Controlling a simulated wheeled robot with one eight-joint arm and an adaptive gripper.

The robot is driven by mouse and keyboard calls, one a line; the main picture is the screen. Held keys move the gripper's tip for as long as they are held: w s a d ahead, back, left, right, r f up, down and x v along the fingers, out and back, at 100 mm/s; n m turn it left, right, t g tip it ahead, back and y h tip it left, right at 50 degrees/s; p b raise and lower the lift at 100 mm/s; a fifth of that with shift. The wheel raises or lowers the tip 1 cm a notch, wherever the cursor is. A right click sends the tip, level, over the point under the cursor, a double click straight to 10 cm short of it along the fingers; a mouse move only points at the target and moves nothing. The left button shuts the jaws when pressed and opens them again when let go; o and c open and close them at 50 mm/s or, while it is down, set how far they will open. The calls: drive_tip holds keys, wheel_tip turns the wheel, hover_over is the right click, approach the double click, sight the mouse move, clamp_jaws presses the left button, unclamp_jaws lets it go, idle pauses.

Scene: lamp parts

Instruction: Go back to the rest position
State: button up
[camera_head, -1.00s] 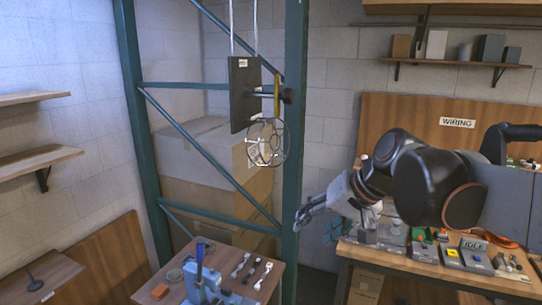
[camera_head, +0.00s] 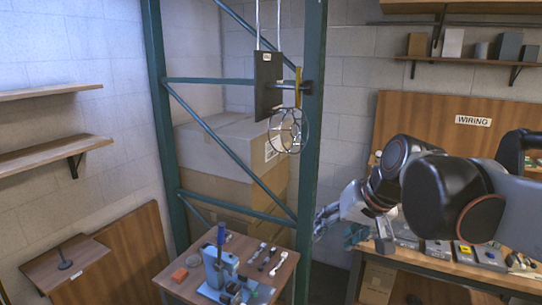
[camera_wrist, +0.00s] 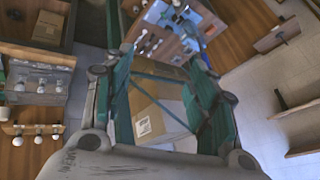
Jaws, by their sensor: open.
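My gripper (camera_head: 326,222) is at the end of my arm on the right, beside the teal rack post and left of the wiring bench. In the wrist view, my gripper (camera_wrist: 165,75) has its two teal-edged fingers spread apart. Nothing is held between them; a cardboard box and rack bars show behind. A round wire cage (camera_head: 289,131) hangs at the rack by a dark plate (camera_head: 268,85) with a yellow part, apart from my gripper.
A small table (camera_head: 178,289) at lower centre holds a blue tool and several small parts. The wiring bench (camera_head: 410,257) lies below my arm. The teal rack post (camera_head: 312,160) is close to my gripper. Cardboard boxes (camera_head: 225,148) stand behind the rack.

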drive_tip(key=s+d+f+h+b, duration=0.1)
drive_tip(key=s+f+b, duration=0.4)
drive_tip(key=f, duration=0.5)
drive_tip(key=s+d+f+n+t+h+b, duration=0.1)
drive_tip(key=s+f+b, duration=0.4)
drive_tip(key=f+b, duration=0.5)
drive_tip(key=s+d+f+h+b, duration=0.1)
drive_tip(key=s+d+f+b, duration=0.2)
drive_tip(key=s+f+b, duration=0.2)
wheel_tip(320, 180, down, 7)
drive_tip(key=b, duration=0.3)
drive_tip(key=shift+s+d, duration=0.15)
drive_tip(key=shift+s, duration=0.05)
drive_tip(key=shift+f, duration=0.1)
